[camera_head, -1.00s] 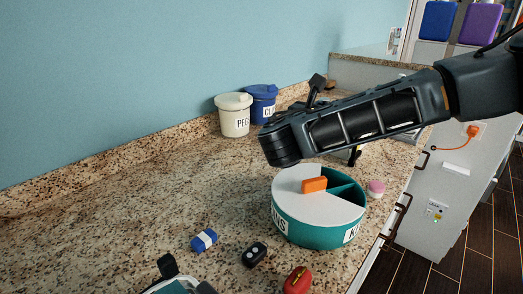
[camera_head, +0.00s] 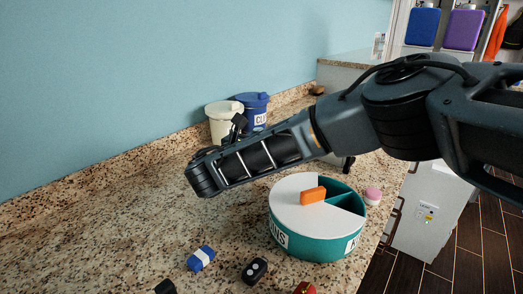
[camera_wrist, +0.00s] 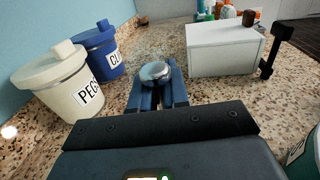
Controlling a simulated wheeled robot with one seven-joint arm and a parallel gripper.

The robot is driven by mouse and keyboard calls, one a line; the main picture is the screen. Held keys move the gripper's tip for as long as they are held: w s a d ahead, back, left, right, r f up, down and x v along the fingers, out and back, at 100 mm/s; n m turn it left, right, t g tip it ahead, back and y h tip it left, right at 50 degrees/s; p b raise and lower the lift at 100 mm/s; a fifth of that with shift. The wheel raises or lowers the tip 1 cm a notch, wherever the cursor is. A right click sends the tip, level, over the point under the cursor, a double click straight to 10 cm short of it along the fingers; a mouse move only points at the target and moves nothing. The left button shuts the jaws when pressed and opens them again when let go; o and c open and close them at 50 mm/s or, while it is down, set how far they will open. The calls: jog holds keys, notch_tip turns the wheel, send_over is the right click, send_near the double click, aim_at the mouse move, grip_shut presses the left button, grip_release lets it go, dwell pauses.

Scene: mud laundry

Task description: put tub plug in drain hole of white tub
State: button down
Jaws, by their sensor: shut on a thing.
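A round silvery-grey piece, apparently the tub plug (camera_wrist: 155,72), is held between the blue fingertips of my gripper (camera_wrist: 160,90) in the wrist view, above the speckled counter. My gripper is shut on it. A white box-like body (camera_wrist: 222,52) stands ahead and to the right of the plug, apart from it. I cannot tell whether this is the white tub, and no drain hole shows. In the head view my arm crosses the counter and hides the gripper and plug.
A cream pegs bin (camera_head: 222,122) and a blue bin (camera_head: 262,104) stand by the wall. A round teal divided bin (camera_head: 305,245) stands near the counter's front edge. A blue-and-white block (camera_head: 201,258), a black fob (camera_head: 254,270) and a pink item (camera_head: 373,196) lie near it.

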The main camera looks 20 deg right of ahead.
jog(key=shift+f, duration=1.95)
jog(key=shift+f, duration=0.15)
jog(key=c, duration=1.1)
grip_release()
